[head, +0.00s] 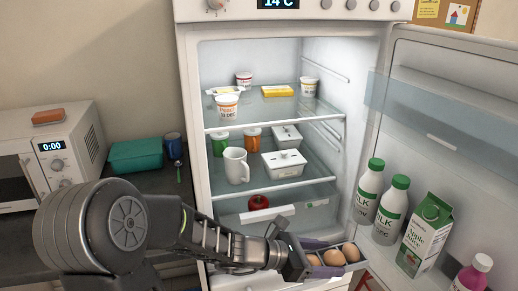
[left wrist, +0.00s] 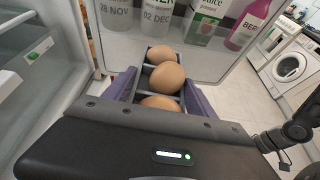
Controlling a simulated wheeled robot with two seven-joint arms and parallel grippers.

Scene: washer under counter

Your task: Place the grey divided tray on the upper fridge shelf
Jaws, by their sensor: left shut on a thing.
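The grey divided tray (head: 349,266) carries several brown eggs (head: 333,257) in a row. It shows in the left wrist view (left wrist: 155,68) between my gripper's purple fingers. My left gripper (head: 313,258) is shut on the tray's near end and holds it low in front of the open fridge, beside the door. The upper fridge shelf (head: 262,112) bears white tubs (head: 227,106) and a yellow pack (head: 277,91), with bare glass near its front right.
The lower shelf holds a white mug (head: 236,165), jars and white boxes (head: 284,165). The open door (head: 440,100) on the right carries milk bottles (head: 369,190) and an apple juice carton (head: 425,234). A microwave (head: 50,150) stands at left.

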